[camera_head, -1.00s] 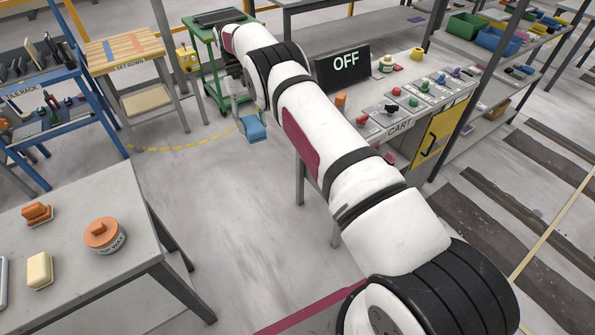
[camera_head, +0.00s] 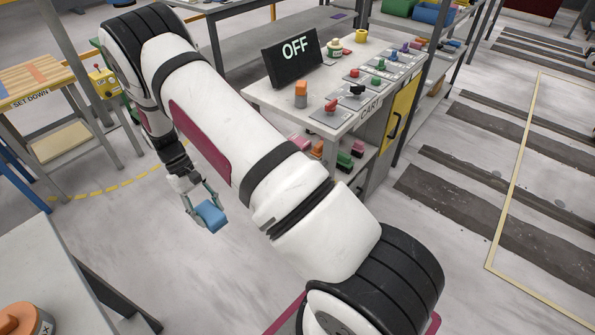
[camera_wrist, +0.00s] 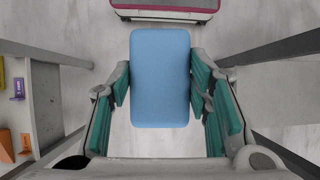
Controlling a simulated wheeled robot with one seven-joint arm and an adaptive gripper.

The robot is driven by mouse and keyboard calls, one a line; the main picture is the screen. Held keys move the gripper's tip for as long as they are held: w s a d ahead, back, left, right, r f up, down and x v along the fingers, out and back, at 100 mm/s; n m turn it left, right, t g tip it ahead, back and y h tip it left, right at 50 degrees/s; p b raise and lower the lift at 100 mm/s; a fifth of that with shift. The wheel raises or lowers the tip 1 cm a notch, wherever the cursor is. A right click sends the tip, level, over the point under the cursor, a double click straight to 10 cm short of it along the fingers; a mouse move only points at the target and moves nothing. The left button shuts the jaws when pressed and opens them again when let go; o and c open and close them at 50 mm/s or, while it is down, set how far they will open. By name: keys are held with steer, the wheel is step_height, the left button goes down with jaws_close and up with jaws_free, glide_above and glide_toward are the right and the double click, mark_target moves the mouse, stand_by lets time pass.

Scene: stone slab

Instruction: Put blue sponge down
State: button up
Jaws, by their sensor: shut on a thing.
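The blue sponge (camera_head: 211,217) is a small blue block with rounded edges. My gripper (camera_head: 203,207) is shut on it and holds it in the air above the floor, left of the cart. In the wrist view the sponge (camera_wrist: 160,78) sits upright in the picture between the two green-padded fingers of my gripper (camera_wrist: 160,92), which press on its left and right sides. Bare grey floor shows behind it.
A wooden-topped table marked SET DOWN (camera_head: 36,80) stands at the left. A grey table (camera_head: 40,270) is at the lower left. The CART bench (camera_head: 335,120) with an OFF screen (camera_head: 291,56) and coloured knobs stands right of my arm. Floor between is clear.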

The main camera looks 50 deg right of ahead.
steer(key=w+d+f+n+t+h+b, duration=0.25)
steer(key=w+d+f+n+b, duration=0.3)
steer(key=d+f+b, duration=0.45)
steer(key=w+d+f+n+t+h+b, duration=0.1)
steer(key=w+d+f+n+h+b, duration=0.25)
steer(key=d+f+n+b, duration=0.6)
steer(key=w+d+f+n+t+b, duration=0.1)
steer(key=d+b, duration=0.5)
steer(key=d, duration=0.4)
steer(key=w+d+f+n+t+b, duration=0.1)
steer(key=d+b, duration=0.4)
steer(key=d, duration=0.6)
steer(key=w+d+n+t+b, duration=0.1)
steer(key=d+b, duration=0.5)
steer(key=d, duration=0.4)
steer(key=shift+d+f+b, duration=0.25)
steer(key=shift+f+b, duration=0.1)
steer(key=shift+f, duration=0.05)
step_height(320, 180, down, 4)
steer(key=shift+r+b, duration=0.25)
steer(key=shift+b, duration=1)
steer(key=shift+w+d, duration=0.1)
steer(key=o, duration=1)
